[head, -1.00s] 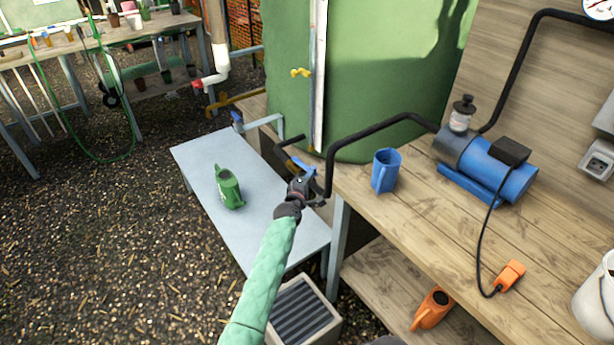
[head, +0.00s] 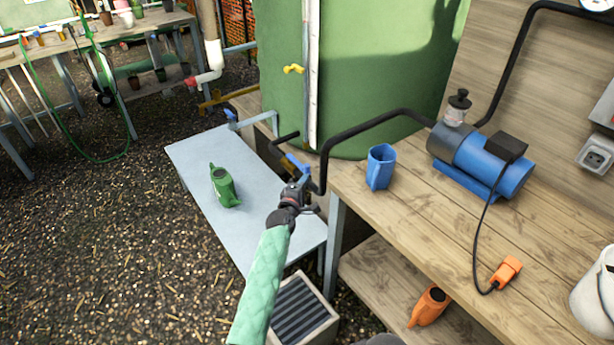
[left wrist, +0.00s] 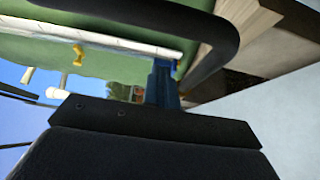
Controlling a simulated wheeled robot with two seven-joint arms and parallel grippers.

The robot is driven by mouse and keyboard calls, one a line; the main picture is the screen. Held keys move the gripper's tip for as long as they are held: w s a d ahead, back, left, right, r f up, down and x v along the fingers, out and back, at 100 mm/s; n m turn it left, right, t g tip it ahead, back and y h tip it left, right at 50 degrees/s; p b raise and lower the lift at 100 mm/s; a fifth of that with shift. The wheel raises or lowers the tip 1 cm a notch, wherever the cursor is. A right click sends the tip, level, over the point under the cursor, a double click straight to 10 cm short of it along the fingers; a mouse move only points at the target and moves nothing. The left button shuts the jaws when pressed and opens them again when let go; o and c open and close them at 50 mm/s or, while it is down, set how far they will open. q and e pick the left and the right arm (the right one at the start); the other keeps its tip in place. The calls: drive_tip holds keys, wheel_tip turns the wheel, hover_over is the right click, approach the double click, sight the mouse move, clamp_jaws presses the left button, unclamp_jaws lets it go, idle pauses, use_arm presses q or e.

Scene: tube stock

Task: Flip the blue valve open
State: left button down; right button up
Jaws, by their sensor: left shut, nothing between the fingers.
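The blue valve lever (head: 297,164) sits by the black pipe near the corner of the wooden bench, slanting down to the right in the head view. My left gripper (head: 299,188) is shut and empty, right at the near side of the lever; I cannot tell whether it touches. In the left wrist view a blue handle (left wrist: 163,85) stands up just beyond the dark gripper body, which hides its lower part. The valve body is mostly hidden behind my gripper. My right gripper is not in view.
The black pipe (head: 372,121) bends closely around my left gripper. A blue mug (head: 381,167) and a blue pump (head: 480,160) stand on the bench. A green can (head: 224,186) stands on the grey table (head: 265,225). Another blue handle (head: 231,115) is by the green tank (head: 370,70).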

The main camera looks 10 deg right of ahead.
use_arm(q)
drive_tip(key=s+a, duration=0.3)
drive_tip(key=shift+f, duration=0.2)
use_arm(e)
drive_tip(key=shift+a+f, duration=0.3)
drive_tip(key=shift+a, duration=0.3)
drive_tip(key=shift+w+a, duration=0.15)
